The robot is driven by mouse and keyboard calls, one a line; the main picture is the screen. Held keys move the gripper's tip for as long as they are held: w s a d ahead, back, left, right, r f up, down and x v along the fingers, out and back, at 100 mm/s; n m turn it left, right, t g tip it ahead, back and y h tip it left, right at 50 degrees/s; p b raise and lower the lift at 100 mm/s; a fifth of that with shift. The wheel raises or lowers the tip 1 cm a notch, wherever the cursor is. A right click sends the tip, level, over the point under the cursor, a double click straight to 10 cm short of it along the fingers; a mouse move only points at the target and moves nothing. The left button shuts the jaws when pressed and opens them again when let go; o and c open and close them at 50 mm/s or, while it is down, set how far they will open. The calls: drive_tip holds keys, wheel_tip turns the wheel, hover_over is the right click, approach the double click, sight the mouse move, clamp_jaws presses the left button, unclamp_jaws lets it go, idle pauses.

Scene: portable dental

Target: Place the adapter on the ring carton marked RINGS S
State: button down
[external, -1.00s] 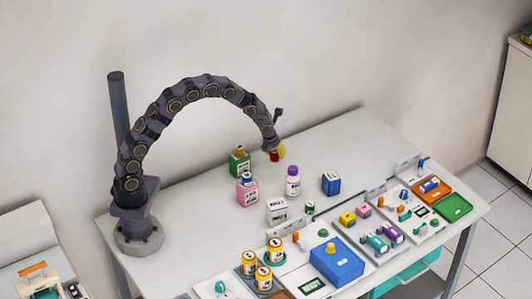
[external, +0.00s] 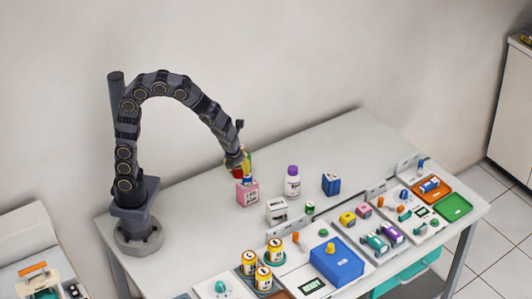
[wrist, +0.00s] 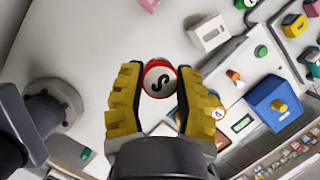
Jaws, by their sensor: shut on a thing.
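My gripper (external: 238,163) is shut on a small red round piece, which I take to be the adapter. In the wrist view my gripper (wrist: 154,95) has its yellow fingers either side of this adapter (wrist: 159,79), which shows a red rim and a pale face with a dark S-like mark. In the external view it hangs just above and behind the pink carton (external: 248,194), which has a blue top; I cannot tell whether they touch. A white carton (external: 277,211) stands to the right. The lettering on the cartons is too small to read.
A white bottle with a purple cap (external: 292,182) and a blue carton (external: 331,183) stand to the right. A small green cylinder (external: 310,208), yellow cans (external: 249,262) and a blue box (external: 336,262) are nearer the front. The back of the table is clear.

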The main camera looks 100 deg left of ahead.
drive_tip(key=s+d, duration=0.2)
hover_over(278, 201)
drive_tip(key=d, duration=0.2)
drive_tip(key=f, duration=0.8)
drive_tip(key=shift+s+a+f, duration=0.25)
drive_tip(key=shift+s+f, duration=0.05)
drive_tip(key=shift+f, duration=0.05)
drive_tip(key=shift+w+f, duration=0.1)
drive_tip(key=shift+f, duration=0.1)
drive_tip(key=shift+w+f, duration=0.15)
drive_tip(key=shift+f, duration=1.45)
drive_tip(key=shift+f, duration=0.1)
drive_tip(key=c, duration=0.8)
unclamp_jaws()
